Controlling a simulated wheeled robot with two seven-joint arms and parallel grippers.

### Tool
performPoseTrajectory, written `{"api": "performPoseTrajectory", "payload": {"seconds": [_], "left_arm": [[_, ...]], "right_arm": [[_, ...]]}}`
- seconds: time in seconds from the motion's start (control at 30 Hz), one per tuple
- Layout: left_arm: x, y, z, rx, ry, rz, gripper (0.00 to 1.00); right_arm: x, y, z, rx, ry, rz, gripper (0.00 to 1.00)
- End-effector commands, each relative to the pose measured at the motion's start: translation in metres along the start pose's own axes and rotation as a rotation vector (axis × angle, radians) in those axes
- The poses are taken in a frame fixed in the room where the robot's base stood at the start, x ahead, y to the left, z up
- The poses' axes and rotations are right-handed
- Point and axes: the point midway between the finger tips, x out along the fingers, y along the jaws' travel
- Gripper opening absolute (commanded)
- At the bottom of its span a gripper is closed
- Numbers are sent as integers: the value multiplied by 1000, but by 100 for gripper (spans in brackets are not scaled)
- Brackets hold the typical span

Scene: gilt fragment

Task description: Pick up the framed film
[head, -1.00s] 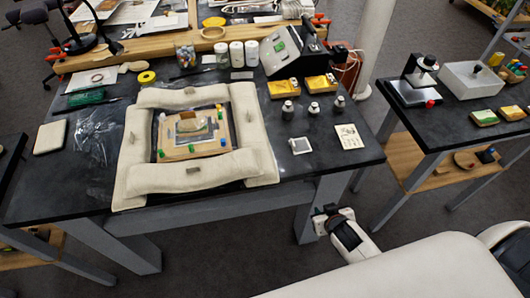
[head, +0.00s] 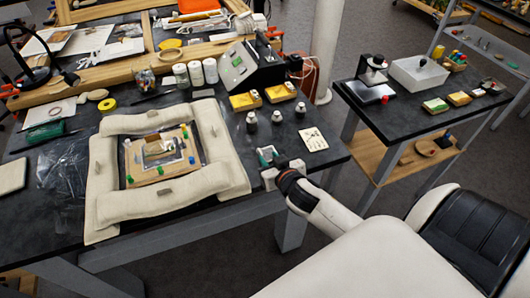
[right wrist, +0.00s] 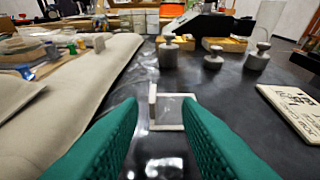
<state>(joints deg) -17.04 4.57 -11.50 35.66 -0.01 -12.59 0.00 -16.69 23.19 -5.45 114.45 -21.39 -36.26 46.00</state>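The framed film (right wrist: 170,127) is a small white square frame with a clear or grey middle. It lies on the dark table in the right wrist view, with a pale upright tab at its left side. My right gripper (right wrist: 160,104) has two green ridged fingers set wide apart, with nothing held. The frame shows beyond and between its fingertips; I see no clear contact. My left gripper is in neither view.
Metal weights (head: 277,117) stand behind the gripper, and a printed card (head: 313,139) lies to its right. A padded cream border (head: 215,140) surrounds a framed piece at the left. A second table (head: 440,110) stands to the right, beyond a gap.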

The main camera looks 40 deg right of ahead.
Motion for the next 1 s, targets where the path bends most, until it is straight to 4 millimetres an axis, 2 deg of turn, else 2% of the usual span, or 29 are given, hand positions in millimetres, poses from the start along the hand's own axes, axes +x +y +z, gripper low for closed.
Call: {"api": "performPoseTrajectory", "payload": {"seconds": [0.17, 0.37, 0.5, 0.77, 0.97, 1.0], "left_arm": [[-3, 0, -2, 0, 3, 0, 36], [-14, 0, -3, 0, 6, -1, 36], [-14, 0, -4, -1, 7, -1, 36], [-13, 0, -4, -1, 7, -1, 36], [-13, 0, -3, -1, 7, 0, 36], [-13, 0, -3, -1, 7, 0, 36]], "right_arm": [[12, 1, 2, 0, 0, 1, 31], [40, 8, 8, -2, -1, -1, 31], [56, 8, 5, -1, 1, 0, 31], [60, 8, 4, 0, 1, 1, 31], [60, 8, 4, 0, 1, 1, 1], [60, 8, 4, 0, 1, 1, 0]]}}
